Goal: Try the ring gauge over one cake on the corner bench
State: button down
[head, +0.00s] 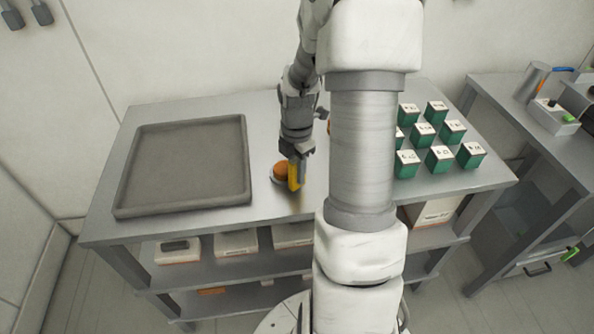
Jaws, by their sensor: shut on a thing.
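My gripper (296,157) points down over the middle of the corner bench (262,200). It is shut on a yellow piece (295,178), which looks like the handle of the ring gauge. A round orange-brown cake (281,170) is just left of the yellow piece. A thin pale rim shows low at the cake's left side; I cannot tell whether it is the gauge's ring around the cake or something under it. A sliver of another orange thing (329,127), maybe a second cake, shows behind my arm, which hides most of it.
A large empty grey tray (180,207) covers the bench's left part. Several green boxes with white tops (440,159) stand in rows at the right. A shelf below holds white boxes (236,242). Another bench with a metal jug (532,82) is at the right. Bare bench surrounds the cake.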

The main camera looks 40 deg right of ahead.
dwell(0.3)
jog(key=shift+c, duration=1)
grip_release()
jog(key=shift+r+p, duration=3.2)
jog(key=shift+r, duration=0.25)
